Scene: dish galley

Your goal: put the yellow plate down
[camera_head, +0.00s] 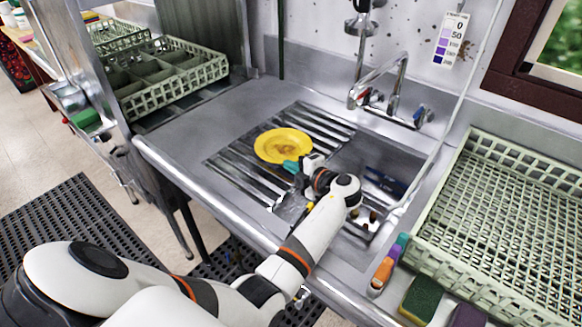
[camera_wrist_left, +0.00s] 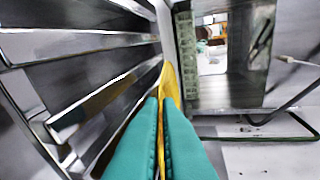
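The yellow plate (camera_head: 283,144) is roughly level over the slatted metal drainboard (camera_head: 232,165), left of the sink basin, in the head view. It has a brownish patch in its middle. My left gripper (camera_head: 291,166) has teal fingertips at the plate's near rim. In the left wrist view, the fingers (camera_wrist_left: 163,110) are closed together with the plate (camera_wrist_left: 170,82) edge-on between them. The slats (camera_wrist_left: 85,50) run close beside the plate there. I cannot tell whether the plate touches them. My right gripper is not in view.
A green dish rack (camera_head: 510,220) stands right of the sink basin (camera_head: 385,165), and another (camera_head: 170,80) stands at the left. The faucet (camera_head: 385,95) rises behind the basin. A sponge (camera_head: 421,298) and an orange-handled item (camera_head: 384,270) lie at the front right.

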